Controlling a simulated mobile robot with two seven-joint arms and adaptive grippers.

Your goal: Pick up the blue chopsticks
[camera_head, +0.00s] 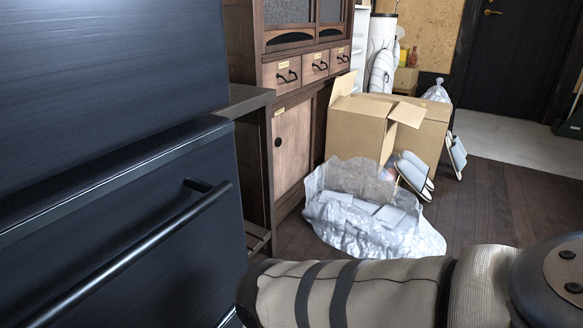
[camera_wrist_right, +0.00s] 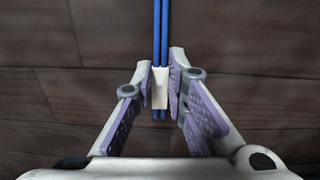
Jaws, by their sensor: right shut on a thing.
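The blue chopsticks (camera_wrist_right: 160,32) show in the right wrist view as two thin parallel blue rods running up to the top edge. A white band or block (camera_wrist_right: 160,88) lies across them. My right gripper (camera_wrist_right: 160,86) is shut on the chopsticks at this white piece, with a purple-padded finger on each side. Dark floor planks show behind them. In the head view only a part of my arm crosses the bottom right; the chopsticks and both grippers are out of that view. My left gripper is in neither view.
A dark cabinet with a bar handle (camera_head: 150,250) fills the left of the head view. A clear plastic bag (camera_head: 365,215), cardboard boxes (camera_head: 360,130) and slippers (camera_head: 413,172) stand on the floor by a wooden cupboard (camera_head: 293,150). Floor (camera_head: 510,200) is clear at right.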

